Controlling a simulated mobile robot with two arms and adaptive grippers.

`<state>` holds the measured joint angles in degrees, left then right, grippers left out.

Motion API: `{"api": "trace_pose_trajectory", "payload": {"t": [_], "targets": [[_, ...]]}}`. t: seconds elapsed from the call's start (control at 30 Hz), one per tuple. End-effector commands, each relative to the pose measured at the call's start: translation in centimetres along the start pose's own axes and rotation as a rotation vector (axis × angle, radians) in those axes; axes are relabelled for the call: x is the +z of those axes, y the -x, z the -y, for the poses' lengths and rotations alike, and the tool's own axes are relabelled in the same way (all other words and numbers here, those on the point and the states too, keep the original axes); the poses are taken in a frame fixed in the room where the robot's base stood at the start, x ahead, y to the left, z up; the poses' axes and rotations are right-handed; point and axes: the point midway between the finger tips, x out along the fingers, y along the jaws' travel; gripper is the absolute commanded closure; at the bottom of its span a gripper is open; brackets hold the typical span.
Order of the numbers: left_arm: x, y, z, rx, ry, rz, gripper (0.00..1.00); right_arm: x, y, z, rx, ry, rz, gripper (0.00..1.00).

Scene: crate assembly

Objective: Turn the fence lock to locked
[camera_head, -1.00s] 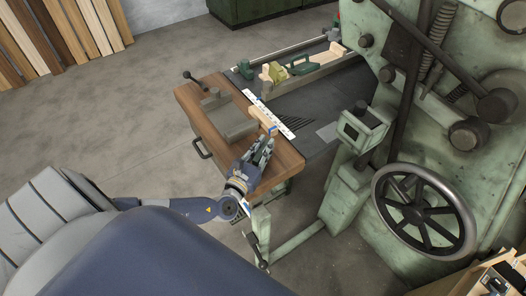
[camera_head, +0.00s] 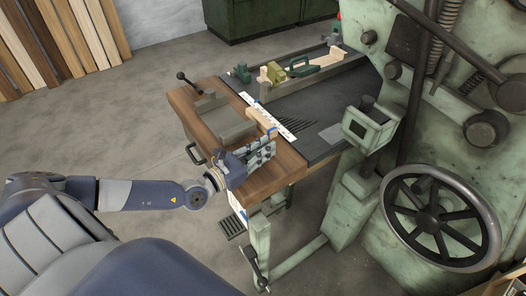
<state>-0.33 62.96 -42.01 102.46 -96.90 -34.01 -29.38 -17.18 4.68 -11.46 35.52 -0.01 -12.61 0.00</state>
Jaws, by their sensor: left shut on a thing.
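My left gripper (camera_head: 265,149) is at the front edge of the wooden side table, its fingers pointing up and right. It is shut at the near end of a small pale wooden block (camera_head: 261,118); the fingers partly hide the contact. My right gripper is not in view.
A dark knobbed lever (camera_head: 183,76) and a grey sliding piece (camera_head: 222,122) are on the wooden side table (camera_head: 285,167). A white scale strip (camera_head: 268,122) runs beside the dark table (camera_head: 335,105). The green machine with a handwheel (camera_head: 440,222) blocks the right. Floor is clear at left.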

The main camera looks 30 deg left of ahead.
Motion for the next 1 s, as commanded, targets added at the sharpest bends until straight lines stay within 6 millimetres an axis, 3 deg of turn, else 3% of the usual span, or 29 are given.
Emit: {"api": "trace_pose_trajectory", "payload": {"t": [0.3, 0.33, 0.4, 0.43, 0.77, 1.0], "targets": [[0.1, 0.0, 0.1, -0.003, 0.001, 0.002, 1.00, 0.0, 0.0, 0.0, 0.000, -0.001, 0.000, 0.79], [0.1, -0.1, 0.1, -0.003, 0.001, 0.002, 0.81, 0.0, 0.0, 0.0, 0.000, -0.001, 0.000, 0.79], [0.1, -0.1, 0.1, -0.002, 0.001, 0.002, 0.65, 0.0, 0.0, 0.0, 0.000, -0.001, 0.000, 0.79], [0.1, -0.1, 0.1, -0.002, 0.001, 0.002, 0.63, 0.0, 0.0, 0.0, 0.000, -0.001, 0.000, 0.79], [0.0, 0.1, 0.0, -0.001, 0.000, 0.001, 0.63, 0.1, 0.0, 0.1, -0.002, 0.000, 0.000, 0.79], [-0.1, 2.6, 0.0, -0.002, 0.000, -0.005, 0.63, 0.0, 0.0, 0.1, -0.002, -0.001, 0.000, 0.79]]}}
